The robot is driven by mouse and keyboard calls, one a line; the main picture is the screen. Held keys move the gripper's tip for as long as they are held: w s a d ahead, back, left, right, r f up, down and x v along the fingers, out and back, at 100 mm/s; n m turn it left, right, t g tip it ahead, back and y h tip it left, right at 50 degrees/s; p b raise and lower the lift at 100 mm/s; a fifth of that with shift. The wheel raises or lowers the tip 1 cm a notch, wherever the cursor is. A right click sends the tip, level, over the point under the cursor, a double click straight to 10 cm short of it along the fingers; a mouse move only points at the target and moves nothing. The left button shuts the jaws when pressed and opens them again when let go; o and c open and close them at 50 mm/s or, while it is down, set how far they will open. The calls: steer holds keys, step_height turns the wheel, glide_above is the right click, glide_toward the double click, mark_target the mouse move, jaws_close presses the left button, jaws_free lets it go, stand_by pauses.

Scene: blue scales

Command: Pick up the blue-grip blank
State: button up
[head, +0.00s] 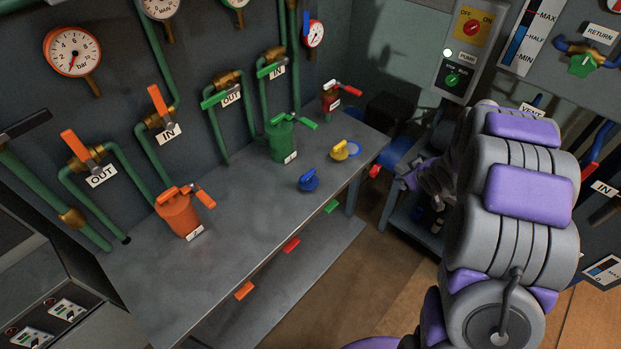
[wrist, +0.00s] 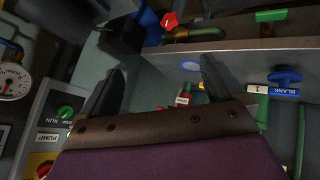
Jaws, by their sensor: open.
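The blue-grip blank (head: 309,181) lies on the grey bench top, near its right end in the head view. In the wrist view it shows at the right edge (wrist: 285,75), beside a blue label reading BLANK. My gripper (wrist: 161,68) is open and empty, and the blank is outside its fingers, to their right. In the head view my gripper (head: 415,180) is beyond the right end of the bench, apart from the blank; its fingers are hard to make out there.
A yellow-grip blank (head: 340,151) lies behind the blue one, beside a pale blue disc (head: 354,149). A green canister (head: 281,140) and an orange canister (head: 178,212) stand on the bench (head: 245,215). Pipes line the wall. A pump panel (head: 463,52) stands at the right.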

steer(key=w+a+f+n+y, duration=0.1)
steer(key=w+a+f+y, duration=0.1)
steer(key=a+f, duration=0.15)
steer(key=n+t+y+p, duration=0.2)
steer(key=t+y+p, duration=0.1)
steer(key=y, duration=0.9)
glide_toward(310, 179)
steer(key=shift+n, duration=0.3)
steer(key=x, duration=0.2)
steer(key=b+x, duration=0.1)
steer(key=x, duration=0.2)
steer(key=shift+w+d+r, duration=0.1)
steer(key=shift+w+d, duration=0.1)
steer(key=shift+w, duration=0.05)
steer(key=shift+s+b+x, duration=0.2)
steer(key=shift+b+x, duration=0.7)
steer(key=shift+x, duration=2.1)
steer(key=shift+a, duration=0.15)
steer(key=c, duration=1.3)
